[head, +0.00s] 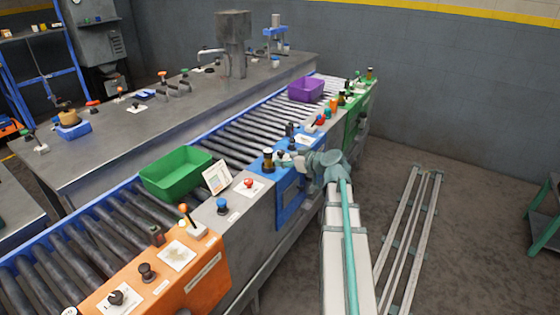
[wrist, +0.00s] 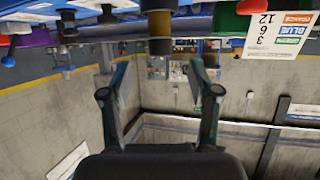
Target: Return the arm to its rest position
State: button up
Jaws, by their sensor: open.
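My arm (head: 347,230) reaches up from the bottom of the head view, beside the conveyor's control panels. Its wrist end is bunched next to the blue panel (head: 291,196). My gripper (wrist: 152,78) shows in the wrist view with its two dark fingers apart and nothing between them. In the head view the fingers are small and hard to make out against the panel. The wrist picture looks upside down, with panel knobs along its top edge, including a dark and yellow one (wrist: 160,28) beyond the fingers.
The roller conveyor (head: 262,132) carries a green bin (head: 176,172) and a purple bin (head: 306,88). An orange panel (head: 205,275) and a green panel (head: 355,122) hold knobs and buttons. A printed card (wrist: 277,34) stands near. Floor right of my arm has pale rails (head: 408,235).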

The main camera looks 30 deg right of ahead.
jog(key=shift+s+d+r, duration=0.1)
jog(key=shift+s+r, duration=0.05)
jog(key=shift+s, duration=0.2)
dwell(0.3)
jog(key=s+a+f+m+g+p, duration=0.15)
jog(key=s+a+f+g, duration=0.35)
jog(key=f, duration=0.6)
jog(key=s+a+f+m+g, duration=0.35)
jog(key=s+f, duration=0.35)
jog(key=f, duration=0.4)
jog(key=s+a+f+m+g, duration=0.25)
jog(key=s+a+f, duration=0.3)
jog(key=f, duration=0.55)
jog(key=s+a+f+n+g+h+p, duration=0.1)
jog(key=s+a+f+g, duration=0.2)
jog(key=s, duration=0.7)
jog(key=s+a+f+n+g+h+p, duration=0.1)
jog(key=s+a+f, duration=0.4)
jog(key=s, duration=0.6)
jog(key=s+a+f+n+g+h+p, duration=0.1)
jog(key=s+a+f+g, duration=0.3)
jog(key=s, duration=0.6)
notch_tip(320, 180, down, 3)
jog(key=shift+s+a+r+n+g+h, duration=0.25)
jog(key=shift+s+n+g, duration=0.2)
jog(key=shift+n, duration=0.3)
jog(key=shift+w+d, duration=0.1)
jog(key=shift+w, duration=0.1)
